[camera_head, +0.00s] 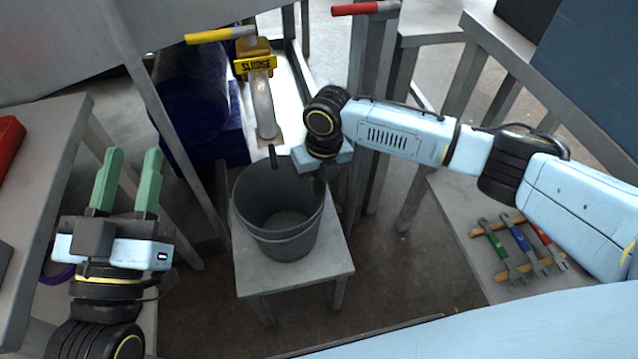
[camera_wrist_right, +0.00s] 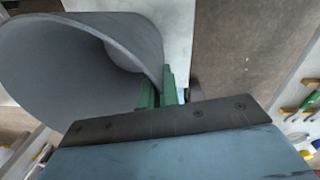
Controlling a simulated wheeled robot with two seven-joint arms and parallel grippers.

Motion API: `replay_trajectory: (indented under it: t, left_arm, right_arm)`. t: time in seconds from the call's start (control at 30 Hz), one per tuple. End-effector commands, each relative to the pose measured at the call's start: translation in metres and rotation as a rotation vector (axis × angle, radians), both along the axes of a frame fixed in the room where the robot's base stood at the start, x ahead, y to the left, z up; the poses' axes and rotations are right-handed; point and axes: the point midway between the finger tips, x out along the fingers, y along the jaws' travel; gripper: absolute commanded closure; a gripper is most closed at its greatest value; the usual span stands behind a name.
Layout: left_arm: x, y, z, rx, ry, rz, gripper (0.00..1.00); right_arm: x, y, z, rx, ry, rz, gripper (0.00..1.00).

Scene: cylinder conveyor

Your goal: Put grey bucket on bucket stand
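The grey bucket (camera_head: 284,238) is upright and open at the top, over the light grey square stand (camera_head: 255,279). It appears to rest on the stand's top. My right gripper (camera_head: 318,186) is at the right side of the bucket's rim. In the right wrist view its green fingers (camera_wrist_right: 160,90) are close together at the edge of the bucket wall (camera_wrist_right: 60,60), with the wall seeming to run between them. The fingertips are partly hidden by the bucket. My left gripper (camera_head: 126,185) is open and empty at the left, with its green fingers pointing up.
A yellow-handled valve and pipe (camera_head: 262,95) with a "SLUDGE" sign (camera_head: 256,66) stand behind the bucket beside a dark blue barrel (camera_head: 192,95). A red handle (camera_head: 362,8) is at the top. Wrenches (camera_head: 521,246) lie on the right table. A grey table (camera_head: 50,150) stands left.

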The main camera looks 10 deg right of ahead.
Motion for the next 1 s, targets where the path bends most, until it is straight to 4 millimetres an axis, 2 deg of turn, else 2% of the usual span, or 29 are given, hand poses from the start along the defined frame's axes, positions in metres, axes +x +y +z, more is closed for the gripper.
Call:
replay_trajectory:
  t: [0.4,0.5,0.6,1.0]
  left_arm:
    - [-0.0013,-0.0001,0.0033,-0.007,-0.02,-0.001,0.64]
    - [-0.0013,-0.0002,0.0037,-0.007,-0.021,-0.001,0.64]
    - [-0.0013,-0.0003,0.0037,-0.007,-0.021,-0.001,0.64]
    - [0.001,0.0,-0.0007,0.005,0.014,0.001,0.64]
  right_arm:
    - [0.0003,0.0007,-0.0023,0.001,-0.001,0.0,1.0]
    - [0.0001,0.0003,-0.0026,0.0,0.0,0.0,0.85]
    - [0.0001,0.0003,-0.0026,0.0,0.0,0.0,0.75]
    - [0.0002,-0.0001,0.0036,0.0,-0.001,0.0,0.75]
